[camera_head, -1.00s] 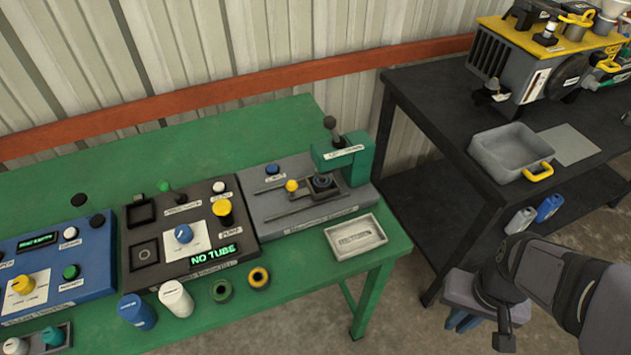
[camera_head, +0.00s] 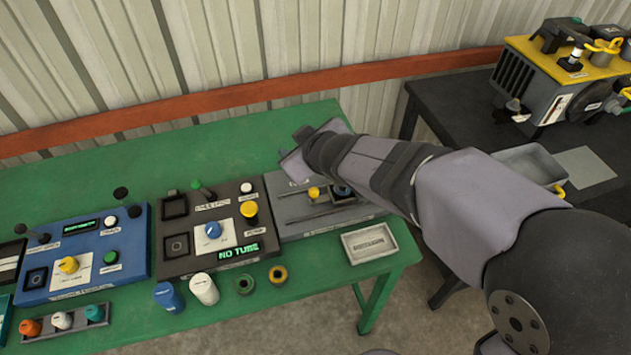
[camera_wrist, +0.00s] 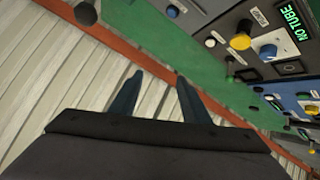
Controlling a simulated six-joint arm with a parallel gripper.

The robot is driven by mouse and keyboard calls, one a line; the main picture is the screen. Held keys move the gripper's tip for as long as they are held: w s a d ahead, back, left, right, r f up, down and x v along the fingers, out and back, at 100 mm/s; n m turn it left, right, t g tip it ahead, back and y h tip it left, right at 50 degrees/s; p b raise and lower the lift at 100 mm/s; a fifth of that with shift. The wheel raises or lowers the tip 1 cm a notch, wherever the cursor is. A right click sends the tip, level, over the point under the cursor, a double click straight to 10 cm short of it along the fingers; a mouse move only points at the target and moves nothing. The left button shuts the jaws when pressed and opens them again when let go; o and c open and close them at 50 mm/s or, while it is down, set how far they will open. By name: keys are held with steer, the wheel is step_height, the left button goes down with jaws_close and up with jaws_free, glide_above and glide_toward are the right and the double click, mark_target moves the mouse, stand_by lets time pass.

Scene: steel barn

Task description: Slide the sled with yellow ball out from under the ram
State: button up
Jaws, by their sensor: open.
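The sled's yellow ball (camera_head: 314,193) shows at the left end of the dark sled, on the grey press station (camera_head: 288,212) at the right of the green table. The sled (camera_head: 333,200) runs between two dark rails, and a dark round fixture sits on its right part. My arm covers the green ram and most of the station's back. My gripper (camera_head: 293,146) is above the back left of the station, apart from the ball. In the wrist view my gripper (camera_wrist: 159,78) is open and empty, its fingers pointing toward the wall and rail.
A black panel (camera_head: 180,263) reading NO TUBE stands left of the station, with a blue panel (camera_head: 80,290) beyond it. A grey tray (camera_head: 369,242) lies in front. Tubes and rings line the table's front edge. The green table is bare behind the panels.

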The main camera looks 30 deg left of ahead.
steer(key=w+a+m, duration=0.1)
steer(key=a+m, duration=0.2)
steer(key=m+g+h+b, duration=0.2)
steer(key=m+g+h, duration=0.3)
steer(key=m, duration=1.2)
glide_above(315, 190)
steer(key=shift+t+h, duration=0.3)
steer(key=shift+h, duration=0.2)
steer(key=f, duration=0.7)
steer(key=d+f, duration=0.1)
steer(key=f, duration=0.2)
steer(key=shift+w+f, duration=0.1)
steer(key=shift+f, duration=0.25)
steer(key=shift+m+g, duration=0.5)
steer(key=shift+m, duration=0.3)
steer(key=shift+s+d+p+x, duration=0.15)
steer(key=shift+p+x, duration=0.45)
steer(key=shift+x, duration=1.3)
steer(key=shift+s+d+p+x, duration=0.1)
steer(key=shift+s+p+x, duration=0.3)
steer(key=shift+x, duration=1.5)
steer(key=shift+f, duration=0.1)
steer(key=shift+c, duration=0.6)
